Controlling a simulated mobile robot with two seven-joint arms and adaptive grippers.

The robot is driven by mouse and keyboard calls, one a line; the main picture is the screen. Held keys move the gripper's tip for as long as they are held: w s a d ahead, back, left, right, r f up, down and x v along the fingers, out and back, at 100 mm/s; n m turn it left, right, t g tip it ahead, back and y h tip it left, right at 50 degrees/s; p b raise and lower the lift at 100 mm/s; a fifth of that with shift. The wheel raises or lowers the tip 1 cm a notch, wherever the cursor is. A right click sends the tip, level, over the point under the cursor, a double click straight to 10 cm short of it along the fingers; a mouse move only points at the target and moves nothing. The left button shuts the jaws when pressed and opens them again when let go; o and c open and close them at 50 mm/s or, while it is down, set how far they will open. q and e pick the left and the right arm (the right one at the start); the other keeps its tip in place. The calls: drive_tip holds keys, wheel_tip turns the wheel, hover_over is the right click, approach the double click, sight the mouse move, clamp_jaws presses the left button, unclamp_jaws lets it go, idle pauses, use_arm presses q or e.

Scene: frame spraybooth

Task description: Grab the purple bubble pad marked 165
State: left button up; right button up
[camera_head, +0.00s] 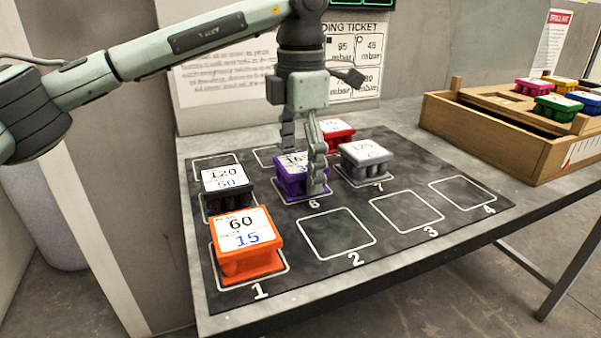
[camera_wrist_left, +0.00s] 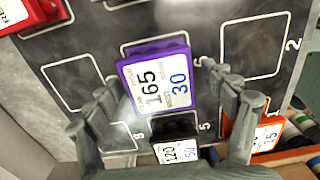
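The purple bubble pad (camera_head: 291,184) with a white label sits on the outlined square numbered 6 of the dark mat. In the left wrist view the pad (camera_wrist_left: 158,78) shows its label, 165 over 30. My left gripper (camera_head: 304,168) points down over the pad, its near finger in front of the pad's right side. In the left wrist view the gripper (camera_wrist_left: 162,78) is open, with one finger on each side of the pad. I cannot tell whether the fingers touch it. My right gripper is not in view.
Close around stand a black pad (camera_head: 226,187), an orange pad (camera_head: 246,262), a grey pad (camera_head: 366,161) and a red pad (camera_head: 338,131). Squares 2, 3 and 4 on the mat (camera_head: 385,242) are empty. A wooden crate (camera_head: 480,139) with several coloured pads stands at the right.

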use_arm(q)
drive_tip(key=c, duration=1.1)
drive_tip(key=shift+o, duration=0.2)
drive_tip(key=shift+r, duration=0.15)
